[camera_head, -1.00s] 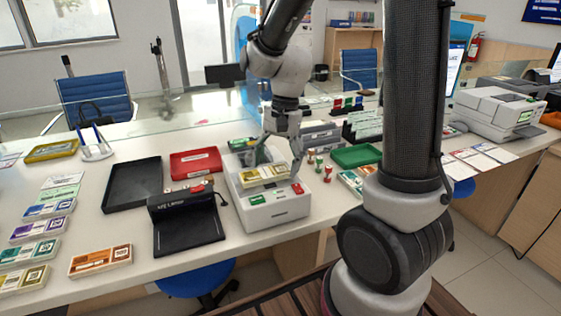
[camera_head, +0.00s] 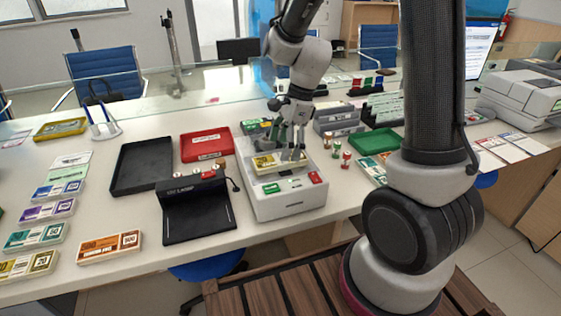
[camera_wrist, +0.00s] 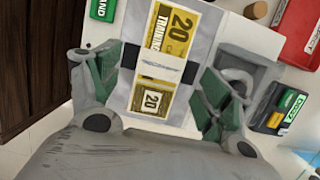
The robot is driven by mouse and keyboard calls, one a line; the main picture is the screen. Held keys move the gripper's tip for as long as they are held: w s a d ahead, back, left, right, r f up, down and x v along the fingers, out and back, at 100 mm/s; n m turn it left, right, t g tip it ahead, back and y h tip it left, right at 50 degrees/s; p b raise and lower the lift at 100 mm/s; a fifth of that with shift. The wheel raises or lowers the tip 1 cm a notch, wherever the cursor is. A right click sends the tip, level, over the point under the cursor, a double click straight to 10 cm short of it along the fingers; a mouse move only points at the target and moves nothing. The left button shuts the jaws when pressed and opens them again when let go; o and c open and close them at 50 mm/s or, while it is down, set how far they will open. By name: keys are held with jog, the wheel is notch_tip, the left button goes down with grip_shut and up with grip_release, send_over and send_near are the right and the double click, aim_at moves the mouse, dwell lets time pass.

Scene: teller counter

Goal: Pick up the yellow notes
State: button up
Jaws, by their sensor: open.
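A yellow bundle of notes marked 20 (camera_head: 267,161) lies on the white note machine (camera_head: 290,206) in the head view. In the wrist view the yellow notes (camera_wrist: 174,32) lie lengthwise with a pale band across their middle. My gripper (camera_head: 287,148) is open above the machine. In the wrist view its green-padded fingers (camera_wrist: 160,84) stand on either side of the bundle, with gaps visible. In the head view the fingers partly hide the notes. Another yellow bundle (camera_head: 28,264) lies at the counter's lower left.
A black tray (camera_head: 140,167), a red tray (camera_head: 206,144) and a black device (camera_head: 198,213) stand left of the machine. A green tray (camera_head: 376,141) and small red and green rolls (camera_head: 346,159) are to its right. Several note bundles line the left side.

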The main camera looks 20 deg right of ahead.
jog(key=x, duration=0.3)
jog(key=shift+w+f, duration=0.1)
jog(key=shift+f, duration=0.15)
jog(key=shift+c, duration=0.4)
jog(key=c, duration=1.1)
jog(key=shift+c, duration=0.2)
